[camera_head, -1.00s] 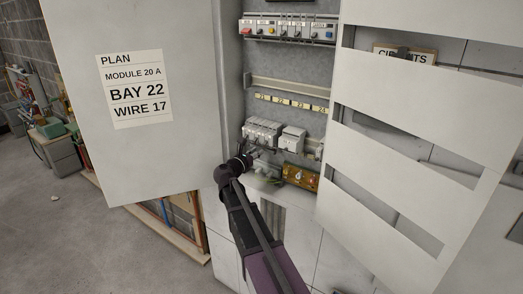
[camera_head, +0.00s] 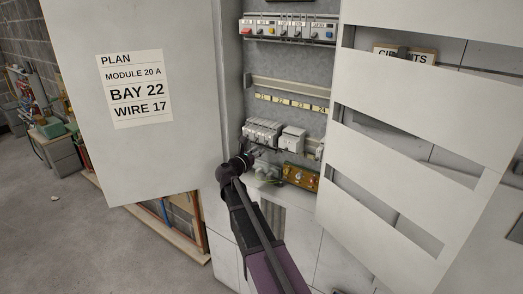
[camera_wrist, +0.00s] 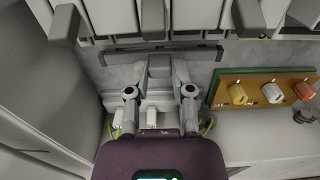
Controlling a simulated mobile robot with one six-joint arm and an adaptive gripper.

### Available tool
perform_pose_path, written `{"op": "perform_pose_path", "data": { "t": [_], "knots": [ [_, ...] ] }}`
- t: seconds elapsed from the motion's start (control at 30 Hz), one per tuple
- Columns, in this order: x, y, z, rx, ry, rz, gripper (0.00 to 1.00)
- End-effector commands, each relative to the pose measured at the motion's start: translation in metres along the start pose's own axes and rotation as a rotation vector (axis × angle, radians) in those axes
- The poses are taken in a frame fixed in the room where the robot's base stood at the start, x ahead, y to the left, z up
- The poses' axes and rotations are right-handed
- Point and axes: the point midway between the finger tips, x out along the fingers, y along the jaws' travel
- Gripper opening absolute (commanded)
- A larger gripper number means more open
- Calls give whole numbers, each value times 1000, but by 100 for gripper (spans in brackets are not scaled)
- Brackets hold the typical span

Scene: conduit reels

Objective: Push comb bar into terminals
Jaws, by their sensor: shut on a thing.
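My gripper (camera_wrist: 160,68) is shut on a dark grey comb bar (camera_wrist: 122,54) in the wrist view. The bar lies roughly level across the fingertips, with a turned end at each side. Just above it in that view are the lower faces of white modules (camera_wrist: 110,15), with dark grey blocks between and below them. A gap shows between the bar and most of the modules; contact at the middle is hard to tell. In the head view the row of modules (camera_head: 262,131) sits on the lower rail, with my wrist below it. The terminal openings are not distinguishable.
A brown terminal plate (camera_wrist: 262,90) with white and orange knobs is right of the gripper; it also shows in the head view (camera_head: 301,177). The cabinet's left door (camera_head: 140,150) and slotted cover panel (camera_head: 420,130) flank the bay. Numbered labels (camera_head: 291,103) are above.

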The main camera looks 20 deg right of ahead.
Motion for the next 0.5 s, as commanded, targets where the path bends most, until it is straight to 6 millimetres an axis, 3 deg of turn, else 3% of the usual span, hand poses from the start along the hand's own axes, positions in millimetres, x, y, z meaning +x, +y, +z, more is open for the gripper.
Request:
{"op": "perform_pose_path", "data": {
  "t": [0.5],
  "knots": [
    [6,0,0,0,0,0,0]
  ]
}}
